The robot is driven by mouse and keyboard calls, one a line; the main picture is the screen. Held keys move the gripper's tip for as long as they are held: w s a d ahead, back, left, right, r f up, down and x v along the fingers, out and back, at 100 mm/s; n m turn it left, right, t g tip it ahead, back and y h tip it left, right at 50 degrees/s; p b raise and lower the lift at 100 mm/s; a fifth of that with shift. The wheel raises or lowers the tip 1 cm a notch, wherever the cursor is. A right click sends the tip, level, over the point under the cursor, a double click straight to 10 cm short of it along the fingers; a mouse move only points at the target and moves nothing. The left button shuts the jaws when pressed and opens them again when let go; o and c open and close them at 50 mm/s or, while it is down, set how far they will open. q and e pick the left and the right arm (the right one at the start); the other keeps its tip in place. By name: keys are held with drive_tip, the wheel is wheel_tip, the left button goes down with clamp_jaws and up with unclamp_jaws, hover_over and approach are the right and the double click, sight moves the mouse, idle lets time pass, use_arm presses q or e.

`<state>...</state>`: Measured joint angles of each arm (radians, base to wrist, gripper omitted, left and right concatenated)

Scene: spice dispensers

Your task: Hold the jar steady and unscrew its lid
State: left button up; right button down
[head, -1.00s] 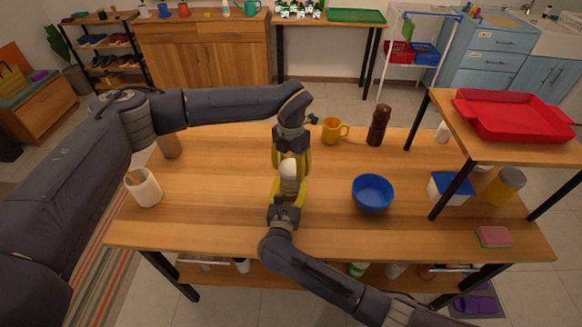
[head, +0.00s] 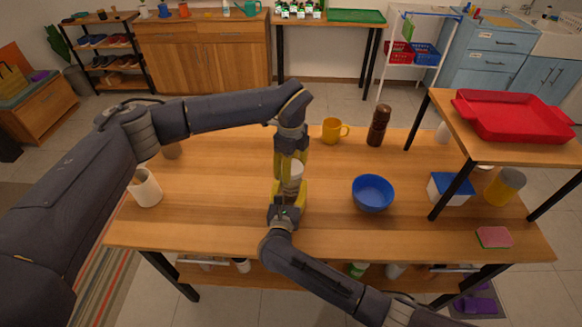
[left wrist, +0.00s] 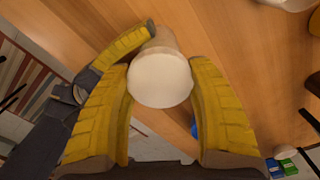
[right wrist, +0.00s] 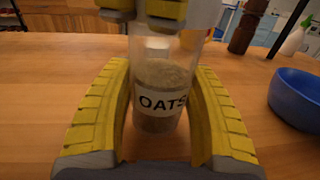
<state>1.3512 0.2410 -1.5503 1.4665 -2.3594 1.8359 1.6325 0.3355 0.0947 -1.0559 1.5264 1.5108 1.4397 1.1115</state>
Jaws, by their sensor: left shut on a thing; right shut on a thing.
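The jar (right wrist: 158,100) is clear, has an OATS label and holds brown-grey contents. It stands upright between the fingers of my right gripper (right wrist: 160,105), which is shut on its body. The round white lid (left wrist: 160,80) sits at the top of the jar, between the yellow fingers of my left gripper (left wrist: 163,88), which comes from above and is shut on it. In the head view the lid (head: 294,169) shows between the two grippers. Whether any gap lies between lid and jar cannot be told.
A blue bowl (head: 373,193) stands right of the jar. A yellow mug (head: 333,130) and a brown grinder (head: 379,126) stand behind. A white cup (head: 146,188) is at the left. A raised shelf (head: 515,150) with a red tray (head: 512,116) is at the right.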

use_arm(q)
drive_tip(key=n, duration=0.6)
drive_tip(key=shift+r, duration=0.4)
idle(0.4)
drive_tip(key=shift+r, duration=0.65)
drive_tip(key=shift+r, duration=0.1)
drive_tip(key=shift+r, duration=2)
use_arm(e)
drive_tip(key=shift+c, duration=2)
unclamp_jaws()
drive_tip(key=shift+s, duration=0.15)
